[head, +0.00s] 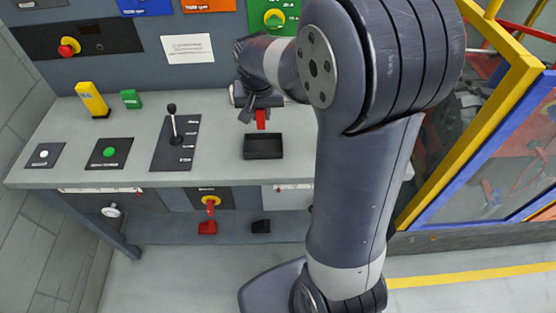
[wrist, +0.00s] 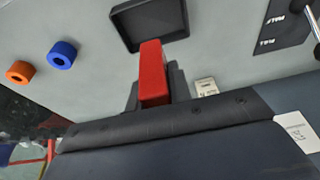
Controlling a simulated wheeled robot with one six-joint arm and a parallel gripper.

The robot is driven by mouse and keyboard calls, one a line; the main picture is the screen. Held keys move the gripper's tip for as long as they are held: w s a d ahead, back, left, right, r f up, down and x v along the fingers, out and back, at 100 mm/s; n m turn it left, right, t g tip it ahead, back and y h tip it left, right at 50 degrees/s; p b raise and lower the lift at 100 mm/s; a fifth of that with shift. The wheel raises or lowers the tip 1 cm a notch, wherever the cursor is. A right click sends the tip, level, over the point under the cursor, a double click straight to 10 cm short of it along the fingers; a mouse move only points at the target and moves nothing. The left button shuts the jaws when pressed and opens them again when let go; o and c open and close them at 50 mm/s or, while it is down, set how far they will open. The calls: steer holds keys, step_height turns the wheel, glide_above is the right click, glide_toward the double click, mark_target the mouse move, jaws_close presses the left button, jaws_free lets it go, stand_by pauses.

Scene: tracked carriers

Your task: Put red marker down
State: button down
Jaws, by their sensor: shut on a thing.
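The red marker (wrist: 153,75) is a red block held between the fingers of my gripper (wrist: 155,92) in the wrist view. It also shows in the head view (head: 261,117), hanging under my gripper (head: 259,103). My gripper is shut on it above the grey bench (head: 220,165). A black tray (head: 263,153) lies on the bench just below and in front of the marker in the head view. The tray (wrist: 119,27) looks empty in the wrist view, and the marker's far end overlaps its near rim there.
A lever (head: 173,125) stands left of the tray. A green button (head: 110,152), a white button (head: 44,154), a yellow block (head: 92,99) and a green block (head: 131,99) are further left. Blue (wrist: 62,54) and orange (wrist: 20,72) rings lie on the bench in the wrist view.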

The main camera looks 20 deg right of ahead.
mark_target(261, 119)
step_height(261, 119, down, 10)
steer(key=shift+s+r, duration=0.1)
stand_by(0.4)
steer(key=shift+f, duration=0.3)
steer(key=c, duration=1.3)
jaws_free()
steer(key=shift+r, duration=0.1)
steer(key=shift+r, duration=0.15)
steer(key=v, duration=1.2)
steer(key=x, duration=1.1)
steer(key=shift+w+d+f, duration=0.1)
steer(key=shift+w+f, duration=0.15)
steer(key=shift+f, duration=0.05)
steer(key=shift+r, duration=0.55)
